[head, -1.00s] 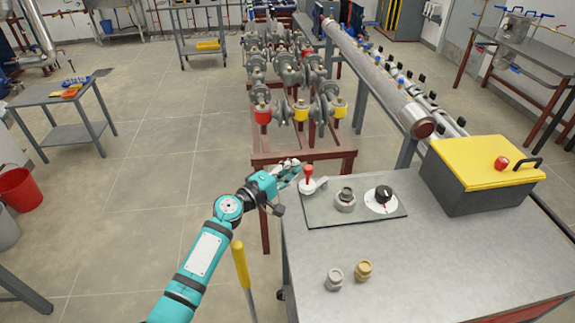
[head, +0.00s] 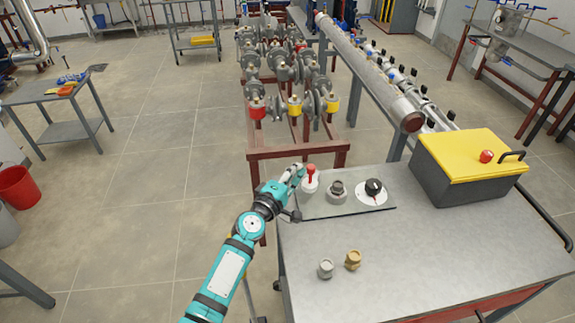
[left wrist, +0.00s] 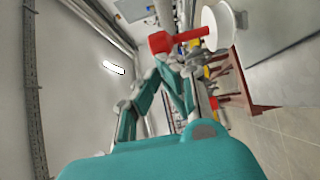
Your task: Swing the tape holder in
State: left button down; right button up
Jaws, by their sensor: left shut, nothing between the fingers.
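A red knob (head: 311,170) sits with a white round part (head: 309,184) at the left end of the grey panel (head: 345,203) on the bench; this looks like the tape holder. In the left wrist view the red piece (left wrist: 178,38) and white disc (left wrist: 222,26) stand just past the fingers. My left gripper (head: 298,171) is shut and empty, its fingertips close to the left side of the knob and white part. I cannot tell whether they touch. My right gripper is not in view.
The panel also holds a grey ring fitting (head: 336,190) and a black knob on a white dial (head: 373,189). Two small fittings (head: 326,268) (head: 353,259) stand at the bench front. A yellow-lidded box (head: 470,160) is at right. A red pipe stand (head: 300,152) lies behind.

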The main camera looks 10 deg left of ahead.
aim_at(314, 170)
pick_arm(q)
jog(key=shift+s+d, duration=0.3)
jog(key=shift+d, duration=0.65)
jog(key=shift+s+d, duration=0.3)
jog(key=shift+d, duration=1.4)
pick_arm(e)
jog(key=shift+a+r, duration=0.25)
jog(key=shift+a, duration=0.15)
pick_arm(q)
jog(key=shift+d, duration=0.25)
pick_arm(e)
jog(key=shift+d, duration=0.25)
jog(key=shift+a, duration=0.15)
